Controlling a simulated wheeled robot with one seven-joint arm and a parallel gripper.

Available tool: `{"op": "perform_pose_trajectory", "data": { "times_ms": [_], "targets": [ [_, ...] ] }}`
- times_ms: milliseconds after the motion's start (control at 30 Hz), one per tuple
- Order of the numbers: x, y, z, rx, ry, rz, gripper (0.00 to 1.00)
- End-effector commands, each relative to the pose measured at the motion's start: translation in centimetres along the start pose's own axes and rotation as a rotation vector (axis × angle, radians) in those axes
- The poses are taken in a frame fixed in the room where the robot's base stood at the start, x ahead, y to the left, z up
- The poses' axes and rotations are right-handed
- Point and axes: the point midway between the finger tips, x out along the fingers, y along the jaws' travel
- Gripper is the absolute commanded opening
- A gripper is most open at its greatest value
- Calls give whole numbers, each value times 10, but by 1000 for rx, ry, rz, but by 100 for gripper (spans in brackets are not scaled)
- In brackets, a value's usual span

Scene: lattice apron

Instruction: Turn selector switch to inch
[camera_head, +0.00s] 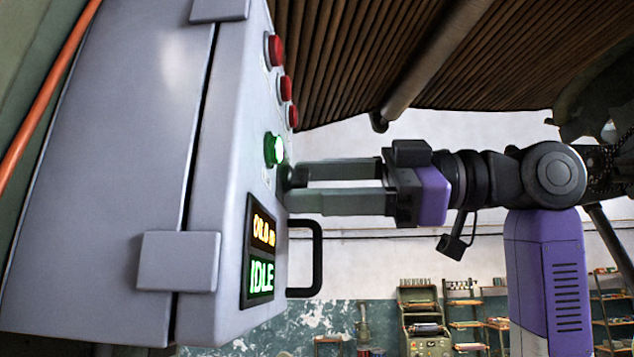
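A pale grey control cabinet (120,150) fills the left of the view, and its front face is seen at a steep slant. A dark knob (284,178), which looks like the selector switch, sits below a lit green button (273,150). My gripper (290,187) reaches in from the right with its two fingers apart, its tips at the knob. The fingertips partly hide the knob, and I cannot tell whether they touch it. The knob's pointer and its position labels cannot be read from this angle.
Red buttons (275,50) are above the green button. A display (261,250) below reads IDLE in green, with orange figures above. A black handle (318,258) juts out under my fingers. Shelves (462,315) stand far behind.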

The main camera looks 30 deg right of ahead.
Motion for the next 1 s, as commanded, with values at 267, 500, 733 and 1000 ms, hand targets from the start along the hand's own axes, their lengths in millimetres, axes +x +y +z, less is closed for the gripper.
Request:
{"op": "perform_pose_trajectory", "data": {
  "times_ms": [267,500,733,1000],
  "targets": [
    [-2,0,0,-2,1,2,58],
    [-33,-1,1,-2,0,4,58],
    [-67,-1,1,-1,0,2,58],
    [-78,0,0,0,0,1,58]
  ]
}}
